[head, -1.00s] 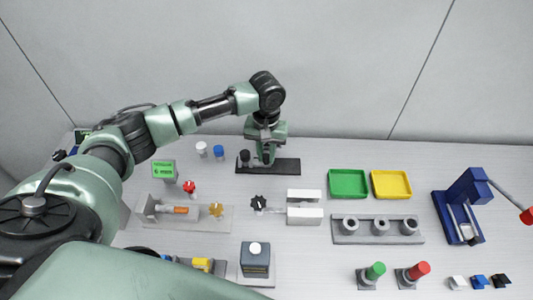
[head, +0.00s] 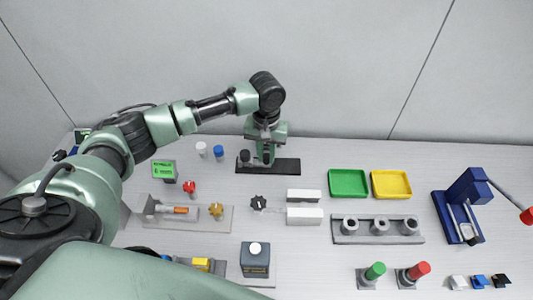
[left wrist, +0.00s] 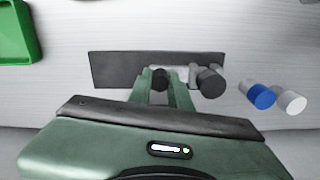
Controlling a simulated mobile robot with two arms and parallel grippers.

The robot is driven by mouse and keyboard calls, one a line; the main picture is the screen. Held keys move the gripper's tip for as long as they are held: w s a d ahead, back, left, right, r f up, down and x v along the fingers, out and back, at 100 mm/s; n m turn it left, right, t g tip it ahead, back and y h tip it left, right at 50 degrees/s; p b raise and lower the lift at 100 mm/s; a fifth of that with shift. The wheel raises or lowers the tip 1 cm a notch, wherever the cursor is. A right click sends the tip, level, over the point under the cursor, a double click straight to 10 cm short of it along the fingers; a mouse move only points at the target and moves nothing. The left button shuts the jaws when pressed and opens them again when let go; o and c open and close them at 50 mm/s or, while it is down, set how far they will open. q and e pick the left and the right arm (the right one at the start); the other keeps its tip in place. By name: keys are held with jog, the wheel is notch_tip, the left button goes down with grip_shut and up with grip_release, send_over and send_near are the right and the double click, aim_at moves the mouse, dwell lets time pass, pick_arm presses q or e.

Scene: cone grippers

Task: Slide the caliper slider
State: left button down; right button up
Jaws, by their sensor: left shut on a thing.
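The caliper looks to be the dark flat bar (head: 285,166) lying at the back of the table; the bar also shows in the left wrist view (left wrist: 115,68). A dark upright post (head: 245,157) stands at its left end in the head view; that post shows in the left wrist view (left wrist: 210,80) right of my fingers. My left gripper (head: 266,157) points down over the bar. In the left wrist view its green fingers (left wrist: 160,88) are shut on a small dark knob (left wrist: 160,76), apparently the slider; the fingers partly hide it. My right gripper is not in view.
A blue-capped bottle (head: 218,153) and a white one (head: 201,149) stand left of the bar. A green tray (head: 348,183) and a yellow tray (head: 391,184) lie to the right. A clamp-like fixture (head: 304,215) with a black knob (head: 258,203) stands in front.

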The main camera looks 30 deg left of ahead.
pick_arm(q)
jog(key=d+p, duration=0.1)
jog(key=w+d, duration=0.1)
jog(key=shift+w+d+r+p, duration=0.15)
jog(key=shift+d+r+p, duration=0.05)
jog(key=shift+d+p, duration=0.2)
jog(key=shift+w+d+f, duration=0.1)
jog(key=shift+d, duration=0.05)
jog(key=c, duration=1.3)
grip_release()
jog(key=shift+d+f, duration=0.1)
